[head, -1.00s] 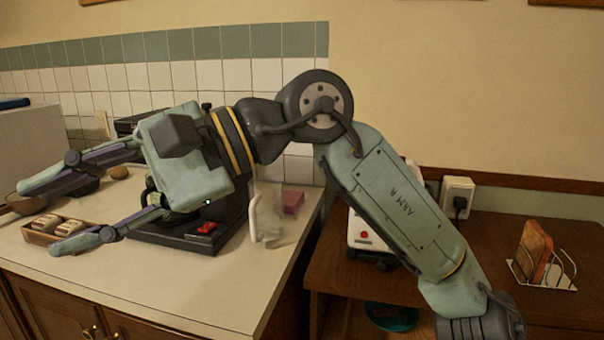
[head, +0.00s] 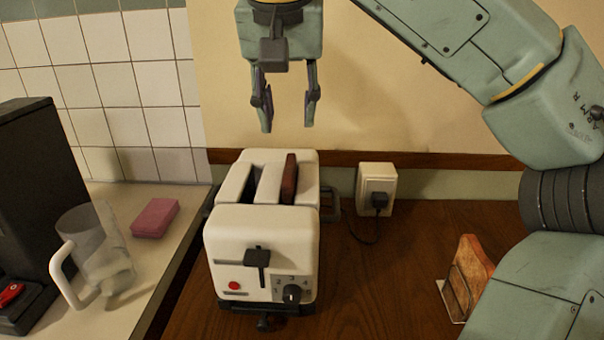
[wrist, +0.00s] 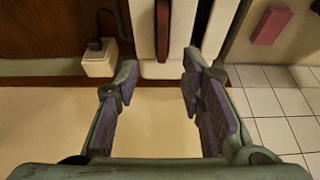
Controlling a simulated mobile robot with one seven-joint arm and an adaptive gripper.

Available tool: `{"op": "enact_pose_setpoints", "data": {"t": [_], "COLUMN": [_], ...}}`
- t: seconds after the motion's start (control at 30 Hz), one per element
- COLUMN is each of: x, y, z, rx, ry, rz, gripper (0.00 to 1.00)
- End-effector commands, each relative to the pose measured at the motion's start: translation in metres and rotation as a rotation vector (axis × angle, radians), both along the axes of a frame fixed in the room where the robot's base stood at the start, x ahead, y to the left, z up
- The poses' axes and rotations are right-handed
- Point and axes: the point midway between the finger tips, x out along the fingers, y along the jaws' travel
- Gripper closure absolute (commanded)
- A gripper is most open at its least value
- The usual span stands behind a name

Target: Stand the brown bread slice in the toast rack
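The brown bread slice (head: 290,178) stands upright in the right slot of the white toaster (head: 258,236), its dark top sticking out. The wrist view also shows the slice (wrist: 162,28) in its slot. My gripper (head: 289,112) is open and empty, pointing down above the toaster, with clear space below its fingertips. In the wrist view my gripper (wrist: 158,82) has its fingers well apart. The toast rack (head: 448,302) stands at the right, partly hidden by my arm. It holds an orange-brown toast slice (head: 468,272).
A wall socket (head: 376,186) with a plugged-in cord sits behind the toaster. On the left counter are a glass jug (head: 85,245), a pink sponge (head: 155,217) and a black appliance (head: 30,200). The wooden surface between toaster and rack is clear.

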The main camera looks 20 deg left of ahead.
Motion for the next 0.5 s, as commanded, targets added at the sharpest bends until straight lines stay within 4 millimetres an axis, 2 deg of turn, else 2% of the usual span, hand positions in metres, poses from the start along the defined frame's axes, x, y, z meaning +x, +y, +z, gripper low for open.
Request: {"op": "enact_pose_setpoints", "data": {"t": [0.3,0.5], "x": [0.015,0.021], "y": [0.004,0.007], "z": [-0.039,-0.053], "rx": [-0.001,-0.001], "ry": [0.003,0.002], "rz": [0.003,0.002], "gripper": [0.64,0.64]}}
